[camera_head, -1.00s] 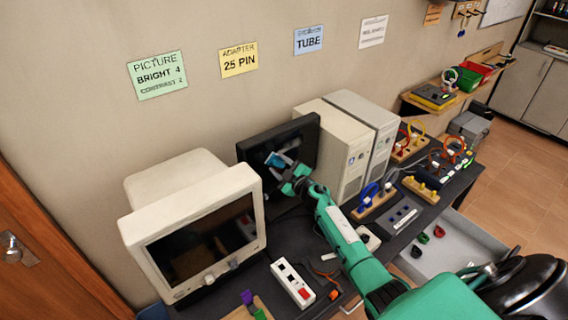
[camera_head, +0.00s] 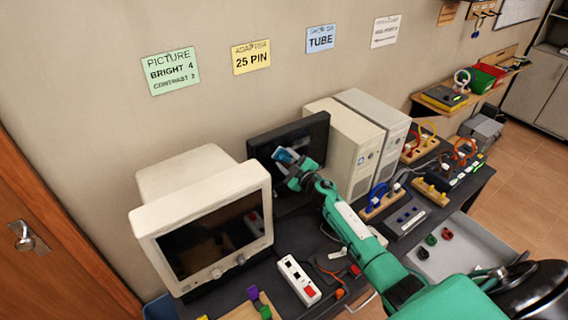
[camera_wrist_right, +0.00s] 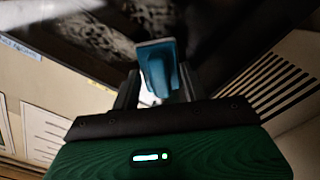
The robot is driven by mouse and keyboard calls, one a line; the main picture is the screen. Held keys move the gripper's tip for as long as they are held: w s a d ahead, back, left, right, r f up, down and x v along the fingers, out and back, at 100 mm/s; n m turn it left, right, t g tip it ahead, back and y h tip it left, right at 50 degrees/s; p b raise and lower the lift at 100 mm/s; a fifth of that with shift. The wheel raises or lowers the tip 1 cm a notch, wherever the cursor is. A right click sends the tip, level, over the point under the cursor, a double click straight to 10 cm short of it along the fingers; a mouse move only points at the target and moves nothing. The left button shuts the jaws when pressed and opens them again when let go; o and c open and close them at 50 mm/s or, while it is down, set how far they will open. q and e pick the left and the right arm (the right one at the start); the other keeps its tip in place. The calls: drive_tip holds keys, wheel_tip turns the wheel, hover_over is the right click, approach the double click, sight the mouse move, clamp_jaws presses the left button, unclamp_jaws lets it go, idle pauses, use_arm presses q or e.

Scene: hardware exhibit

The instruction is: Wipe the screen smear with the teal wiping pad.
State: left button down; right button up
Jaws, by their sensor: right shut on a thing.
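My right gripper (camera_head: 293,168) is shut on the teal wiping pad (camera_head: 284,155) in front of the dark flat screen (camera_head: 316,143). In the right wrist view the pad (camera_wrist_right: 157,66) sits between the gripper's fingers (camera_wrist_right: 157,88), its face toward the screen. Mottled grey patches (camera_wrist_right: 88,36) show on the dark surface behind the pad, probably the smear. I cannot tell whether the pad touches the screen. In the head view the pad and gripper cover part of the screen. My left gripper is not in view.
A bulky beige monitor (camera_head: 208,164) stands left of the screen. Two beige computer towers (camera_head: 343,142) stand close at its right. A white power strip (camera_head: 299,280) lies on the dark desk in front. An open drawer (camera_head: 452,251) juts out at the right.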

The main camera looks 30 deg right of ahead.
drive_tip(key=shift+w+d+b, duration=0.2)
drive_tip(key=shift+d+b, duration=0.05)
drive_tip(key=shift+d, duration=1.35)
drive_tip(key=shift+w+d+b, duration=0.2)
drive_tip(key=shift+d+b, duration=0.05)
drive_tip(key=shift+d, duration=1.35)
drive_tip(key=shift+w+d+b, duration=0.2)
drive_tip(key=shift+d+b, duration=0.2)
drive_tip(key=shift+d, duration=0.85)
drive_tip(key=shift+w+d+b, duration=0.2)
drive_tip(key=shift+d+b, duration=0.25)
drive_tip(key=shift+d, duration=0.8)
drive_tip(key=shift+w+d+b, duration=0.2)
drive_tip(key=shift+d+b, duration=0.2)
drive_tip(key=shift+d, duration=0.85)
drive_tip(key=shift+s+a, duration=0.1)
drive_tip(key=shift+s+p, duration=0.6)
drive_tip(key=shift+s, duration=0.1)
drive_tip(key=shift+s+d+p, duration=0.25)
drive_tip(key=shift+s+p, duration=0.2)
drive_tip(key=shift+s, duration=0.7)
drive_tip(key=shift+s+d+p, duration=0.2)
drive_tip(key=shift+s+p, duration=0.2)
drive_tip(key=shift+s, duration=0.7)
